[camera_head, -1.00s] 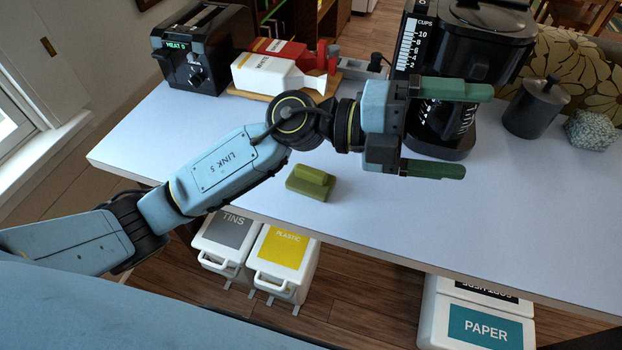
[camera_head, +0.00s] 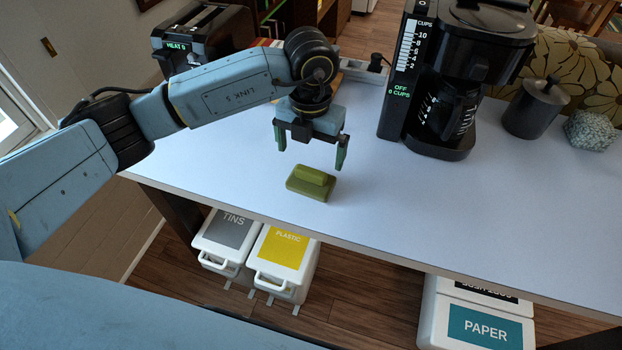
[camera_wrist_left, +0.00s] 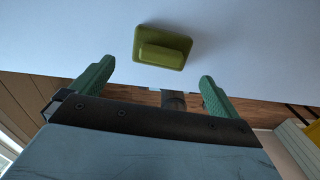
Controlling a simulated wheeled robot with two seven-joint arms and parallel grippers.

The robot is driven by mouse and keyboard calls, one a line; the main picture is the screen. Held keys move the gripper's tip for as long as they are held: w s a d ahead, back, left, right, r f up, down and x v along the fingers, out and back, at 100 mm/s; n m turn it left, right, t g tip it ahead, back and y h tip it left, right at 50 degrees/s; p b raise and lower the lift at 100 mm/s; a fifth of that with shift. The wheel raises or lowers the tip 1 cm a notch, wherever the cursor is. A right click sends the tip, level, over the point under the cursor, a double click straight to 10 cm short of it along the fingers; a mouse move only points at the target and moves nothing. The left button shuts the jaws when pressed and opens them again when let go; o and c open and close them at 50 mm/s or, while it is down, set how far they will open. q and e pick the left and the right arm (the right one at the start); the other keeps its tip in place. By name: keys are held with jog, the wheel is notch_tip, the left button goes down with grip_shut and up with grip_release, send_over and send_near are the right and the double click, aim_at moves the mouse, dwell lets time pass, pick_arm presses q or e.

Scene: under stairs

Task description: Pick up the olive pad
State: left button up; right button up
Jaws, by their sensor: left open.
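The olive pad (camera_head: 311,184) is a small green block with a raised grip on top. It lies on the pale table near its front edge. It also shows in the left wrist view (camera_wrist_left: 162,47), beyond and between the fingertips. My left gripper (camera_head: 311,157) points downward, with its green fingers apart and nothing between them. It is above and slightly behind the pad, not touching it. In the left wrist view the two fingers (camera_wrist_left: 156,75) are spread wider than the pad looks. My right gripper is not in view.
A black coffee maker (camera_head: 459,75) stands right of the gripper, with a dark lidded canister (camera_head: 537,107) beyond it. A toaster (camera_head: 205,40) stands at the back left, partly behind my arm. The table (camera_head: 420,200) is clear right of the pad. Bins (camera_head: 283,262) stand below the front edge.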

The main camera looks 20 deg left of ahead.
aim_at(311, 170)
pick_arm(q)
notch_tip(311, 170, down, 8)
jog(key=shift+d+f, duration=0.1)
jog(key=c, duration=0.7)
